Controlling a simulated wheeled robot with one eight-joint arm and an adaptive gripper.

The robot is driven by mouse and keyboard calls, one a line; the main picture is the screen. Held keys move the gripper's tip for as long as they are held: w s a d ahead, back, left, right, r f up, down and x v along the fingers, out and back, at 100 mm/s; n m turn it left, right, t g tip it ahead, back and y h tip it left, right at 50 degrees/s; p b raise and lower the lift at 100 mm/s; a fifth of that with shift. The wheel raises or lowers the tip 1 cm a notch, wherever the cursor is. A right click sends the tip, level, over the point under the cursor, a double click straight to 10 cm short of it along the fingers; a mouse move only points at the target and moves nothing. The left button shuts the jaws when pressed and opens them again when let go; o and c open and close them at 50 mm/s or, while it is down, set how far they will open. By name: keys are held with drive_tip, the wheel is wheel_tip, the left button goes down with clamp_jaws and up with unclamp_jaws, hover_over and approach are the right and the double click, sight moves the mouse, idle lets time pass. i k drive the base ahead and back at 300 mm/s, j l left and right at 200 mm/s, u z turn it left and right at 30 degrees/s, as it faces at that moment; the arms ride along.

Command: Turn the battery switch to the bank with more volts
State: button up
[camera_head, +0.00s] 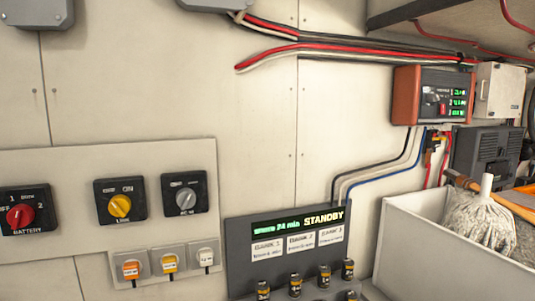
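The battery switch (19,216) is a black square plate with a red knob at the far left, marked OFF, 1, BOTH and 2. Which mark its knob points to is too small to tell. A meter in a red-brown case (435,97) hangs at the upper right, with several green readouts whose digits I cannot read. A dark panel (300,245) at the lower middle has a lit line ending in STANDBY and labels that look like BANK 1, BANK 2 and BANK 3. My gripper is not in view.
Right of the battery switch are a yellow-knob switch (120,207) and a grey-knob switch (186,199). Below them are tagged outlets (168,262). Several small cylinders (295,285) stand at the dark panel's foot. A white bin (430,245) holding a mop-like thing fills the lower right.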

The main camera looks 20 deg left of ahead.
sight(21, 215)
drive_tip(key=j+u, duration=0.1)
drive_tip(key=u, duration=1.05)
